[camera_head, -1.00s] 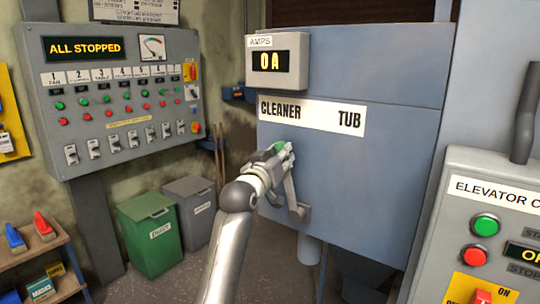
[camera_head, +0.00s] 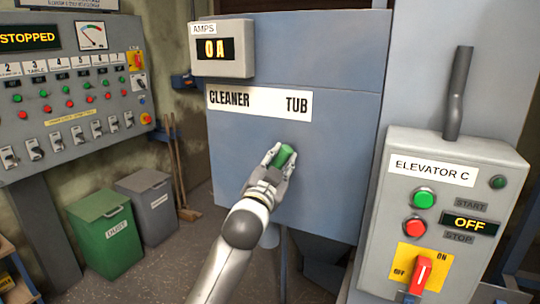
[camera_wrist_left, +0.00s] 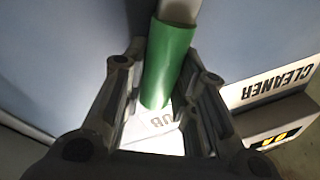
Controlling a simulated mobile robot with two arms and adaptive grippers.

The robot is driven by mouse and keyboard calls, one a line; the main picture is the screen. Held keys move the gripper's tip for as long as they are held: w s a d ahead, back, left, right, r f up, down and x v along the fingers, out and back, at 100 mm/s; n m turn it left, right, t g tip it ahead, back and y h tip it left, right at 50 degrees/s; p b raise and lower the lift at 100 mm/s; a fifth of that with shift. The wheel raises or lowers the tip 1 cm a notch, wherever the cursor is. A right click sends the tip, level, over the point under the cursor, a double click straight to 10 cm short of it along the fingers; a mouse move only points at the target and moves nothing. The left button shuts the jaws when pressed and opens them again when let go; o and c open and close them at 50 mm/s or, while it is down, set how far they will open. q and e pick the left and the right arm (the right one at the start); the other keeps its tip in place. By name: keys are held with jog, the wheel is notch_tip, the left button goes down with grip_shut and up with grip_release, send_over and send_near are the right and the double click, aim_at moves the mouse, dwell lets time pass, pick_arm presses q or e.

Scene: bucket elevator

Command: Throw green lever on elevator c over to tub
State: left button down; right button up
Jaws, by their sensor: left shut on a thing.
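The green lever handle (camera_head: 287,156) is on the blue elevator housing (camera_head: 345,150), below the TUB end of the CLEANER/TUB label (camera_head: 258,102). My left gripper (camera_head: 280,157) is shut on this handle. In the left wrist view, the green handle (camera_wrist_left: 168,65) lies between the two fingers, with a pale shaft (camera_wrist_left: 180,10) beyond it. The label shows upside down behind it. The lever's pivot is hidden behind my left gripper and arm in the head view. My right gripper is not in view.
The Elevator C box (camera_head: 440,215) stands to the right, with green and red buttons, an OFF display and a red switch (camera_head: 420,275). An amps meter (camera_head: 222,48) is above the label. Green (camera_head: 107,235) and grey bins (camera_head: 150,205) stand on the floor at left.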

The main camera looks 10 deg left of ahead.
pick_arm(q)
jog(key=shift+s+d+f+m, duration=0.15)
jog(key=shift+d+f+m, duration=0.15)
jog(key=shift+d+m, duration=0.1)
jog(key=shift+f, duration=0.15)
jog(key=c, duration=1.4)
grip_release()
jog(key=shift+o, duration=1.3)
jog(key=shift+d, duration=0.1)
jog(key=shift+s, duration=0.25)
jog(key=v, duration=1.1)
jog(key=shift+s, duration=0.25)
